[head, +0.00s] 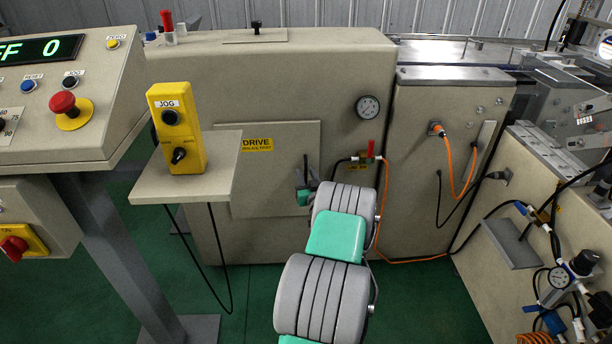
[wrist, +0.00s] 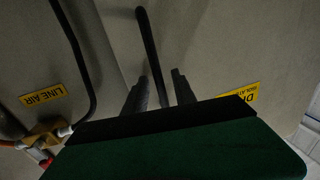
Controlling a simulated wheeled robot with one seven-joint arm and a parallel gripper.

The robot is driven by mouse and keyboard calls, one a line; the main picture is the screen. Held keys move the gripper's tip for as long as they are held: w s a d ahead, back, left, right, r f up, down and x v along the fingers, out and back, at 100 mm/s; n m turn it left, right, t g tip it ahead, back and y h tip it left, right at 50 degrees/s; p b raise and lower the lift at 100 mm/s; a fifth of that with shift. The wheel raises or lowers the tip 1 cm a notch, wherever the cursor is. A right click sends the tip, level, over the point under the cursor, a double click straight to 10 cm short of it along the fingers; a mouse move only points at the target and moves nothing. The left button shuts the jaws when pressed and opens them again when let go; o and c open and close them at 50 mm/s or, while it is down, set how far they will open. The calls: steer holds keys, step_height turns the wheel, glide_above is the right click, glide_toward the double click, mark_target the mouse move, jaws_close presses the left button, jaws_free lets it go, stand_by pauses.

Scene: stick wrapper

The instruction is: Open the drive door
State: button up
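The drive door (head: 265,190) is a beige panel in the machine's front, with a yellow DRIVE label (head: 257,144) at its upper left. In the head view it looks flush with the housing. Its black bar handle (head: 306,165) stands near the door's right side. My gripper (head: 305,187) is at the handle's lower part, partly hidden behind my arm. In the wrist view the handle (wrist: 149,45) runs between the two dark fingers of my gripper (wrist: 160,78). The fingers are apart, with a visible gap between the handle and the right finger.
A red-handled air valve (head: 371,150) with a hose sits just right of the door. A yellow JOG box (head: 178,128) on a shelf (head: 215,170) juts out in front of the door's left side. An orange cable (head: 472,170) hangs further right.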

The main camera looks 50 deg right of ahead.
jaws_close()
stand_by(0.3)
stand_by(1.1)
